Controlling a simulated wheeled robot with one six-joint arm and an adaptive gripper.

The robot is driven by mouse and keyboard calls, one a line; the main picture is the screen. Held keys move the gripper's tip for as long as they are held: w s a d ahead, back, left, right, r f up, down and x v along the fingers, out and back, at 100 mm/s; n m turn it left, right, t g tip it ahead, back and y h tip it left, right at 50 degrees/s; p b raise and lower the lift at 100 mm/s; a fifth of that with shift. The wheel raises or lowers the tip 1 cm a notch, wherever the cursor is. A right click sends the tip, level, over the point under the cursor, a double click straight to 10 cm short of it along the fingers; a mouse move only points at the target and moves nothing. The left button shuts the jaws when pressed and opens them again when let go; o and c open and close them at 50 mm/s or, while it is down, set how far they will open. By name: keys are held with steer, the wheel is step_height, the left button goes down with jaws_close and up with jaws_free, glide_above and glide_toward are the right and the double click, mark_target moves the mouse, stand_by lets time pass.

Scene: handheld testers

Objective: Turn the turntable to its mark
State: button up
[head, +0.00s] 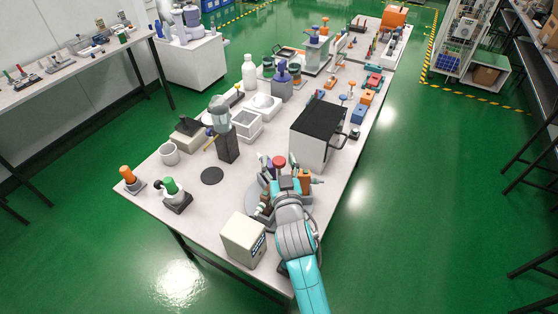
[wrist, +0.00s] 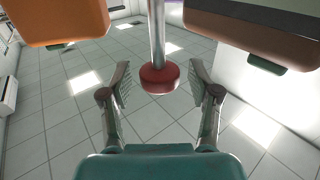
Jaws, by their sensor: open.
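The turntable is a grey round disc (head: 253,192) near the front of the bench, partly hidden behind my arm and carrying several small tools. A red knob (head: 279,162) stands up from it. In the wrist view the same red knob (wrist: 160,78) sits on a metal post (wrist: 157,30), between and slightly below the level of my fingertips. My gripper (wrist: 160,70) is open, one finger on each side of the knob, with a gap on both sides. In the head view my gripper (head: 291,175) is over the turntable. I cannot make out the mark.
An orange block (wrist: 60,20) and a brown block (wrist: 250,30) flank the post in the wrist view. A cream box (head: 243,240) stands in front of the turntable, and a black-topped white box (head: 318,133) stands behind it. A dark disc (head: 212,176) lies left.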

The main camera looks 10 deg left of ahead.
steer(key=shift+w+a, duration=0.1)
steer(key=shift+w, duration=0.2)
jaws_close()
